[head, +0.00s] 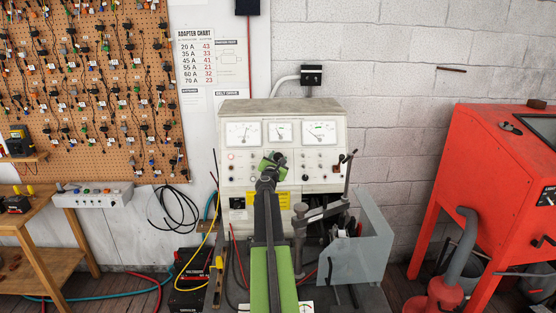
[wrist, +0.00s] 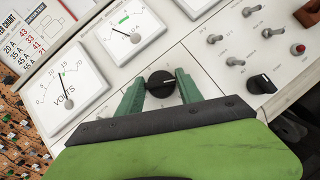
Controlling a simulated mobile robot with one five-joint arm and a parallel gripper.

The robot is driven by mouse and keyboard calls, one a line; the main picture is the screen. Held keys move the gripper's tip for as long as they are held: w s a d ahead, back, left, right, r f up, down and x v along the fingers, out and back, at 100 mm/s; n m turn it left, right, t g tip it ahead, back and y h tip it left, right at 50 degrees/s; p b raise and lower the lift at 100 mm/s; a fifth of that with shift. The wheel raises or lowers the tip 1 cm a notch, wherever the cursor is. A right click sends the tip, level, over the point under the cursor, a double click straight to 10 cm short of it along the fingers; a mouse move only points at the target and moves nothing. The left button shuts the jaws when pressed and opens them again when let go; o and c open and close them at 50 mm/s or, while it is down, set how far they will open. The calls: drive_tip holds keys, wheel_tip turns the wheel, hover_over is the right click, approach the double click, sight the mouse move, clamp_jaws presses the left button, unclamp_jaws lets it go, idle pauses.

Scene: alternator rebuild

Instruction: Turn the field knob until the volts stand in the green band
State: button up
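The black field knob (wrist: 160,83) with a white pointer line sits on the pale test bench panel, between the green fingers of my gripper (wrist: 160,78). One finger is on each side, very close; I cannot tell whether they press on it. The volts meter (wrist: 64,82) is at left in the wrist view; its needle stands between 10 and 15, and I make out no green band on it. A middle meter (wrist: 128,28) has a green band, with its needle left of it. In the head view my gripper (head: 273,160) is at the panel, covering the knob.
To the right of the knob are toggle switches (wrist: 251,10), another black knob (wrist: 261,84) and a red button (wrist: 298,49).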

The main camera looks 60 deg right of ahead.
drive_tip(key=c, duration=0.8)
drive_tip(key=shift+c, duration=0.2)
drive_tip(key=shift+m, duration=0.3)
drive_tip(key=m+g+p, duration=0.2)
drive_tip(key=m, duration=0.1)
drive_tip(key=m+g+p, duration=0.1)
drive_tip(key=shift+w+r, duration=0.2)
drive_tip(key=shift+r, duration=0.1)
drive_tip(key=m+g+p, duration=0.1)
drive_tip(key=m+p, duration=0.1)
drive_tip(key=m+g+y+p, duration=0.1)
drive_tip(key=m, duration=0.2)
drive_tip(key=shift+w+r+m+p, duration=0.1)
drive_tip(key=shift+r+m+p, duration=0.05)
drive_tip(key=shift+m+p, duration=0.2)
drive_tip(key=m+g+y+p, duration=0.2)
drive_tip(key=m+p, duration=0.2)
drive_tip(key=shift+d+m+y+p, duration=0.1)
drive_tip(key=shift+m+y+p, duration=0.7)
drive_tip(key=shift+m+p, duration=0.25)
drive_tip(key=shift+f+m, duration=0.2)
drive_tip(key=shift+m, duration=0.1)
